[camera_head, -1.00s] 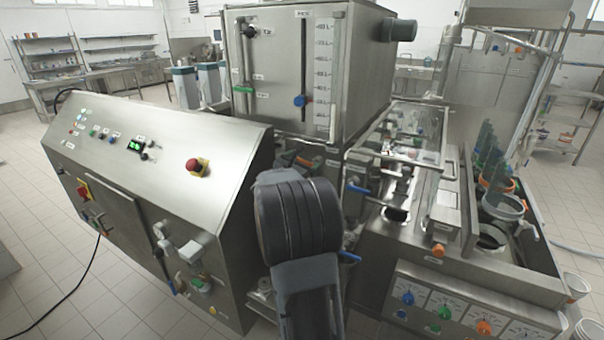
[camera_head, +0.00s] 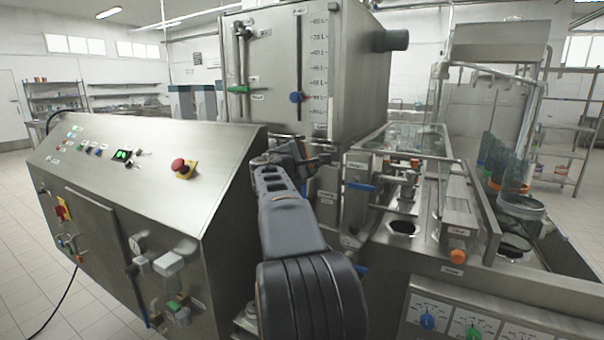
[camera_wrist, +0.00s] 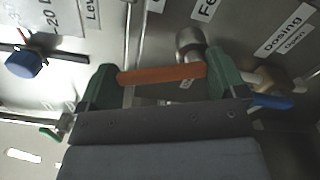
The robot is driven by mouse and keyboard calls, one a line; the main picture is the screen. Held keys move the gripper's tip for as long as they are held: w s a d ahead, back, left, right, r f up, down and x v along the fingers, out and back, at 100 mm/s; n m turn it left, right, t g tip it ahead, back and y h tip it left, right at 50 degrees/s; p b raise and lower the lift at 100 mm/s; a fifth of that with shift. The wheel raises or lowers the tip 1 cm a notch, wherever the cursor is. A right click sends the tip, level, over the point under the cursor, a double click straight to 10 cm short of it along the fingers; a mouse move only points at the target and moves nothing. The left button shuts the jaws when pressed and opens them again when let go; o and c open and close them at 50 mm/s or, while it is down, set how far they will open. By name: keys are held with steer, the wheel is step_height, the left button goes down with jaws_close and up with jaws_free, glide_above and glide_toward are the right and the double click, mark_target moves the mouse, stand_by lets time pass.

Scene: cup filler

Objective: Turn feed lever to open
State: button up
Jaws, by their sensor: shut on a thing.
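The feed lever, an orange bar (camera_wrist: 162,74), lies nearly level across the wrist view, between the two dark green fingers of my gripper (camera_wrist: 163,82). A round metal fitting (camera_wrist: 190,44) sits just behind its right end, beside a partly cut-off label starting "Fe" (camera_wrist: 207,8). My gripper is shut on the lever. In the head view my gripper (camera_head: 297,156) reaches the front below the steel tank (camera_head: 285,65); the lever itself is hidden there by my gripper and arm.
A blue handle (camera_wrist: 271,102) is close to the right finger, near a "Dosing Open" label (camera_wrist: 285,36). A blue knob (camera_wrist: 25,61) is at the left. The control cabinet (camera_head: 140,185) with its red stop button (camera_head: 178,165) stands left of my arm. A clear guard (camera_head: 402,145) stands right.

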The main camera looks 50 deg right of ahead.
steer(key=m+b, duration=0.2)
steer(key=s+m+b, duration=0.1)
steer(key=m+b, duration=0.1)
steer(key=shift+s+d+m+b, duration=0.2)
steer(key=shift+m+b, duration=0.2)
steer(key=shift+r, duration=0.1)
stand_by(0.3)
steer(key=o, duration=1)
steer(key=shift+s, duration=0.1)
steer(key=shift+a, duration=0.1)
steer(key=b+v, duration=0.2)
steer(key=v, duration=1.1)
steer(key=shift+a, duration=0.3)
